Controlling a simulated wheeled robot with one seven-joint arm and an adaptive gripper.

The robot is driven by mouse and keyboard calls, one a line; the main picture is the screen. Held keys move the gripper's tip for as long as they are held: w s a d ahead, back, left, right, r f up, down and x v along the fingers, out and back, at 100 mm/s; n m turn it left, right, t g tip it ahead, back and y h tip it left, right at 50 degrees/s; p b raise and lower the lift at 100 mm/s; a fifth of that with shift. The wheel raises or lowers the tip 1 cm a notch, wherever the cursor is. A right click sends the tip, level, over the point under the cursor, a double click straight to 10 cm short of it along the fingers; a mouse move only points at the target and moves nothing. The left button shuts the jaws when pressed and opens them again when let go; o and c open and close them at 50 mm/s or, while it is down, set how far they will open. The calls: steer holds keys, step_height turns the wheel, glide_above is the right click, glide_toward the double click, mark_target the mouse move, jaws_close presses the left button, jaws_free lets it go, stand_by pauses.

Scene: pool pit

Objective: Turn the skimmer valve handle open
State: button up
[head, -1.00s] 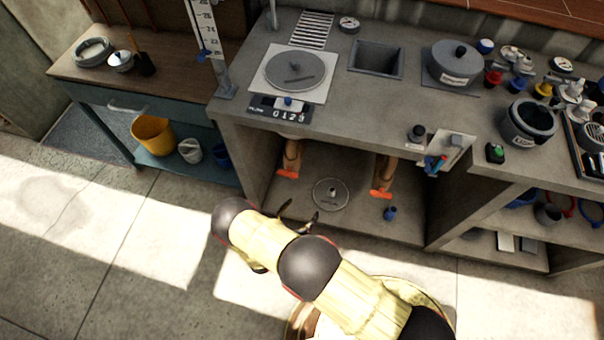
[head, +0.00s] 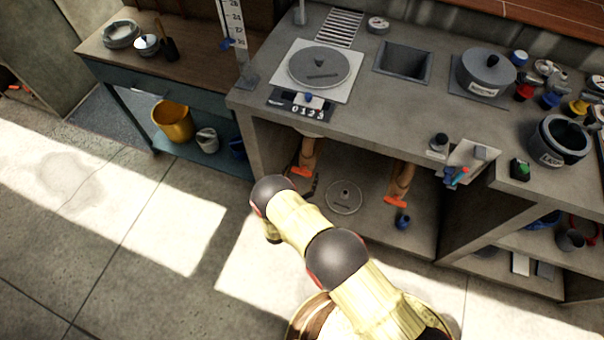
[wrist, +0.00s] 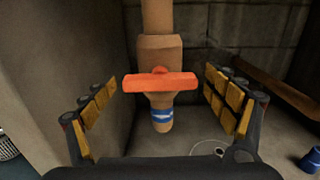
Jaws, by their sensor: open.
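An orange valve handle (wrist: 160,82) lies crosswise on a tan vertical pipe (wrist: 158,18), with a blue and white band (wrist: 161,116) below it. In the wrist view, my gripper (wrist: 160,94) is open, one jaw on each side of the handle, with gaps on both sides. I see no contact. In the head view, this appears to be the left handle (head: 301,171) under the counter; my gripper is mostly hidden behind my arm there. A second orange handle (head: 395,202) hangs on a pipe to the right. I cannot read the band's label.
A concrete wall (wrist: 55,70) stands close on the left of the handle. A round floor cover (head: 344,197) and a small blue item (head: 402,221) sit in the bay to the right. The counter (head: 345,110) overhangs the pipes.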

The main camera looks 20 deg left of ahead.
steer(key=shift+w, duration=0.45)
steer(key=shift+c, duration=0.2)
steer(key=c, duration=1.1)
steer(key=shift+c, duration=0.2)
